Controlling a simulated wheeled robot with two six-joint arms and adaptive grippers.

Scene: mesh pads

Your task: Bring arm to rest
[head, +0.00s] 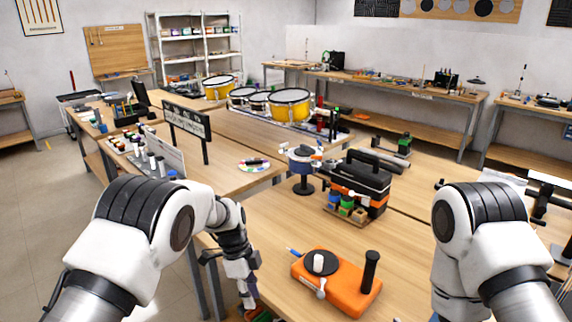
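My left arm comes in from the lower left and bends down at the wrist. My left gripper (246,291) hangs low by the near edge of the wooden table (275,225), left of an orange device (336,284). Its fingertips are small and partly merge with coloured items below, so I cannot tell whether they are open or shut, or hold anything. My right arm (480,240) shows at the lower right; its gripper is out of view.
A black and orange toolbox (364,182) stands mid-table, with small colourful jars (346,207) before it. Yellow drums (290,104) stand farther back. Bare tabletop lies between the stand and the orange device.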

